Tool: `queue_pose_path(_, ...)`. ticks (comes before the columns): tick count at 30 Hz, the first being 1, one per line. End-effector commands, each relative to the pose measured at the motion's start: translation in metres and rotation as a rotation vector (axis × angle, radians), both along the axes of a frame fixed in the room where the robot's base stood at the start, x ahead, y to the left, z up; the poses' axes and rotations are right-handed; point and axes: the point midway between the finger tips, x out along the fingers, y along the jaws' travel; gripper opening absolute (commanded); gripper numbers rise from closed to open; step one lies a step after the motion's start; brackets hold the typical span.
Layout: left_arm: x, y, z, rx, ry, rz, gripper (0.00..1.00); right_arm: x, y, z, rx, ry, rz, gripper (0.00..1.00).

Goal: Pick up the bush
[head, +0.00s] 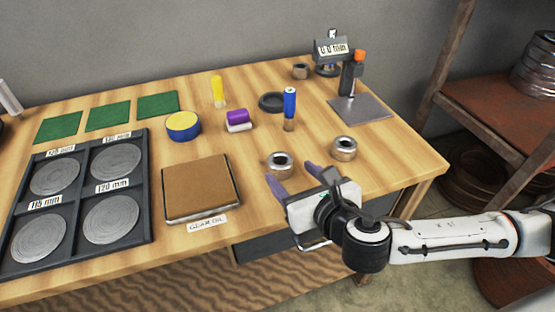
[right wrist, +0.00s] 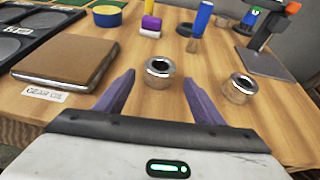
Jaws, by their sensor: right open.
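A short metal bush (head: 279,170) with a dark bore stands upright on the wooden table. In the right wrist view this bush (right wrist: 155,81) sits just ahead of and between my purple fingertips. A second similar bush (head: 344,154) stands to its right; it also shows in the right wrist view (right wrist: 238,91). Another metal ring (head: 300,72) lies at the back by the gauge. My right gripper (head: 288,174) is open and empty, its fingers pointing at the nearer bush from the front edge. Whether the fingers touch it I cannot tell. My left gripper is not seen.
A brown-topped pad (head: 202,186) labelled for gear oil lies left of the bush. A dark tray (head: 78,195) holds grey discs farther left. A blue-handled tool (head: 289,105) and a gauge stand (head: 360,108) are behind. Clear wood separates the bushes.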

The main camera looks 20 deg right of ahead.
Motion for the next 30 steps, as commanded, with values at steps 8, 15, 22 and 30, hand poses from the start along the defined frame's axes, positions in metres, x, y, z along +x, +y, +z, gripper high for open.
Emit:
queue_pose_path(8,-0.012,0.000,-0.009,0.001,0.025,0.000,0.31,0.026,0.003,-0.010,0.003,0.000,0.000,0.62)
queue_pose_path(15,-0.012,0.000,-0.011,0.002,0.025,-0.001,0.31,0.059,0.005,-0.020,0.002,0.000,-0.001,0.62)
queue_pose_path(22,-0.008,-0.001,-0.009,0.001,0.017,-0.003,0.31,0.072,0.007,-0.025,0.004,0.002,-0.001,0.62)
queue_pose_path(30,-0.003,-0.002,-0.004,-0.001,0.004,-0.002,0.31,0.072,0.006,-0.025,0.004,0.002,-0.001,0.44)
